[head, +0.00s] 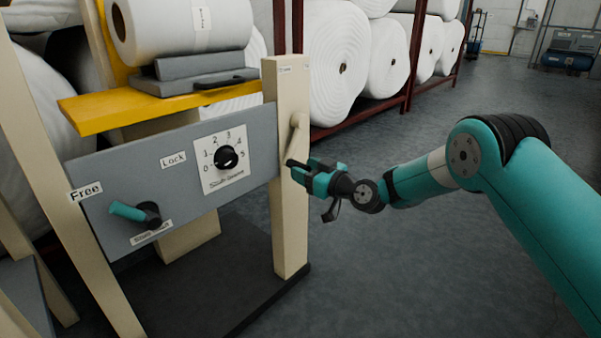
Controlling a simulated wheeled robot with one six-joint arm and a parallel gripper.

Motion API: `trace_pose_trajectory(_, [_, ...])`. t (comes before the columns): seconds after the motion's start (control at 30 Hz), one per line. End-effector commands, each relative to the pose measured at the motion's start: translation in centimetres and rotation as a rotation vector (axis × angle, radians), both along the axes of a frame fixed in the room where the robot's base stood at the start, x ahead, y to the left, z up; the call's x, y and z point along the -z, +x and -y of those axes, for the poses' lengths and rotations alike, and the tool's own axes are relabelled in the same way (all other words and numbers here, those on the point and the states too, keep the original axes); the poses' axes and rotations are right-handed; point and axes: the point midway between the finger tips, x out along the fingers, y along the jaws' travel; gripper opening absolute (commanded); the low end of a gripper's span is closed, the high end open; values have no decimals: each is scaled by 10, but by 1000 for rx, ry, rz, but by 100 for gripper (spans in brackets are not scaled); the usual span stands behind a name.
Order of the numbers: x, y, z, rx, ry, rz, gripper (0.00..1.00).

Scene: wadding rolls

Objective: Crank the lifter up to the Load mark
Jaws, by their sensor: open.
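The lifter stands at the left, with a yellow platform (88,116) and a cream post (291,228) at its right end. A pale crank-like handle (298,135) shows against the post's right side; its lower part is close to my gripper and partly hidden. My gripper (304,178) is open, with its dark and teal fingers in front of the post, just below that handle. I cannot tell whether it touches the handle or the post. Small labels at the post's top are too small to read. I cannot make out a Load mark.
A white roll (180,28) lies above the platform. Racked rolls stand behind. The floor (390,260) right of the post is clear.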

Motion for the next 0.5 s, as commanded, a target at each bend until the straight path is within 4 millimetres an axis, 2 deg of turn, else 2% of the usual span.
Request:
trace_pose_trajectory(0.2, [1,12,-16,-1,0,0,53])
trace_pose_trajectory(0.5, [1,14,-18,0,-1,-2,53])
